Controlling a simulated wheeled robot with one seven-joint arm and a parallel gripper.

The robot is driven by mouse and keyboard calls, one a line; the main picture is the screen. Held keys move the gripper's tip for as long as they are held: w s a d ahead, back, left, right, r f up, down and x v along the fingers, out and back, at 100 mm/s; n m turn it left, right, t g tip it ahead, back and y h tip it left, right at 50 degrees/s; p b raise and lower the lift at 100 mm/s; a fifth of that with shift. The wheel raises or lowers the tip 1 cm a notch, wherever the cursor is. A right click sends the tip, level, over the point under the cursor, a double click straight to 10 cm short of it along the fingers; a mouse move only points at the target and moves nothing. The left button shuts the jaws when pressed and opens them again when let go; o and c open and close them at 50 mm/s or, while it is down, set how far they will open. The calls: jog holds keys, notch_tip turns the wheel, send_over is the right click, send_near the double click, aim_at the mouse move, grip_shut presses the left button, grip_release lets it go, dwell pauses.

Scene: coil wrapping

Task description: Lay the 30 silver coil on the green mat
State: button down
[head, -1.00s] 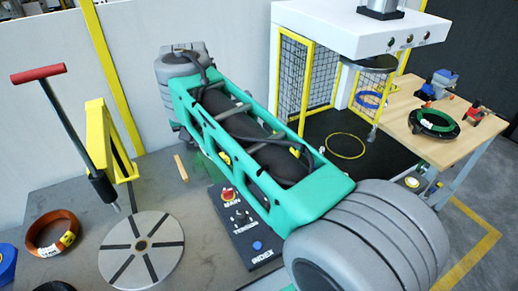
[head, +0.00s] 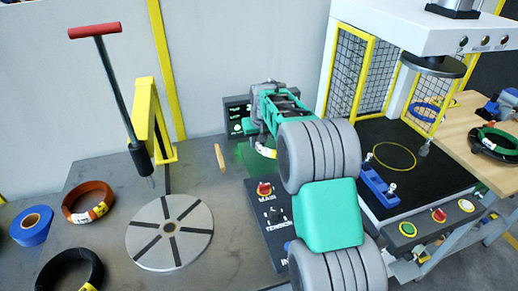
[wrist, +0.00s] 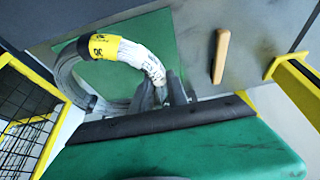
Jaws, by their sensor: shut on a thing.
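The silver coil (wrist: 72,78) shows in the wrist view, with a yellow and black label and white wrapping on its near side. My gripper (wrist: 162,92) is shut on the coil's wrapped right side. The green mat (wrist: 150,28) lies behind and below the coil, and shows through its ring. I cannot tell whether the coil touches the mat. In the head view my arm hides most of the coil, and only a white and yellow piece (head: 265,151) shows below the gripper.
A wooden block (wrist: 221,55) lies right of the mat in the wrist view. A slotted turntable (head: 170,232), an orange coil (head: 75,212), a black coil (head: 50,272) and blue tape (head: 32,226) stand left. A control panel (head: 270,215) and a caged press (head: 420,150) are right.

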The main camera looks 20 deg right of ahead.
jog(key=w+f, duration=0.1)
jog(key=f, duration=0.1)
jog(key=w+d+f+p, duration=0.1)
jog(key=w, duration=0.1)
jog(key=w+f, duration=0.2)
jog(key=shift+w+d+f+p, duration=0.2)
jog(key=shift+d+f+p, duration=0.05)
jog(key=shift+f+p, duration=0.75)
jog(key=shift+f, duration=0.95)
jog(key=shift+f, duration=0.1)
jog(key=c, duration=1.3)
grip_release()
jog(key=shift+f, duration=0.1)
